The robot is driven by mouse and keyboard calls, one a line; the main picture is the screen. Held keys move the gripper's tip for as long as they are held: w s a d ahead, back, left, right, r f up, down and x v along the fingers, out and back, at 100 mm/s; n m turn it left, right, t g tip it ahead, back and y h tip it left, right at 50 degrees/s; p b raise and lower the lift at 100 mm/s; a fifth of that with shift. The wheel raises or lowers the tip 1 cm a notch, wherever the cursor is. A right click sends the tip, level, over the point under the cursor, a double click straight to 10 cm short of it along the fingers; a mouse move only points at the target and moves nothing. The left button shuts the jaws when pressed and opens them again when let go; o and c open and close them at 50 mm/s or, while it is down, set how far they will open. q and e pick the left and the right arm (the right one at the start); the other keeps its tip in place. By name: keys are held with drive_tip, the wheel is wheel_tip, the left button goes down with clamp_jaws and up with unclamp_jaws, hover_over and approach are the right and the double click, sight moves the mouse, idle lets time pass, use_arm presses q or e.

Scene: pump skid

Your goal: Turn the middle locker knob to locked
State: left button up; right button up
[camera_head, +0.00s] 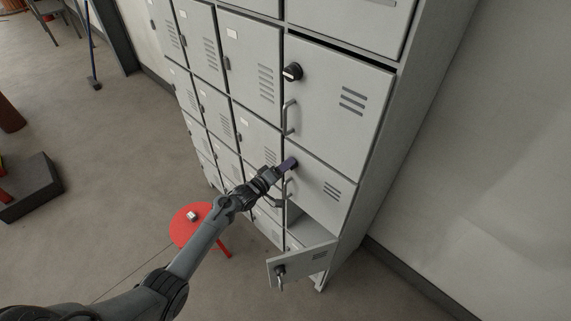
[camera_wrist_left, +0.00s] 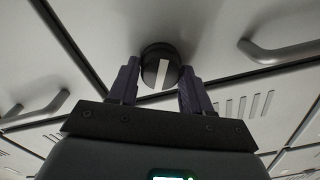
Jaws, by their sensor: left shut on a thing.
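The middle locker door (camera_head: 331,189) is shut, with its handle (camera_head: 287,187) below the knob area. My left gripper (camera_head: 289,164) reaches in from the left and is at this door's knob, which it mostly hides in the head view. In the left wrist view the knob (camera_wrist_left: 160,66) is a round black disc with a white bar, and the bar stands nearly upright in that picture, tilted slightly. The fingers of my left gripper (camera_wrist_left: 160,85) stand on both sides of the knob, shut on it. My right gripper is not in view.
Above is a shut locker door (camera_head: 336,110) with a black knob (camera_head: 292,72) and a handle (camera_head: 290,117). Below, a locker door (camera_head: 302,262) stands open, swung outward. A red stool (camera_head: 183,228) with a small white thing stands left of the lockers, under my arm.

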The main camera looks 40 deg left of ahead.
use_arm(q)
drive_tip(key=n+p, duration=0.1)
drive_tip(key=n, duration=0.3)
drive_tip(key=shift+n+p, duration=0.4)
drive_tip(key=shift+n, duration=0.3)
drive_tip(key=shift+f, duration=0.15)
drive_tip(key=o, duration=1)
drive_tip(key=shift+o, duration=0.2)
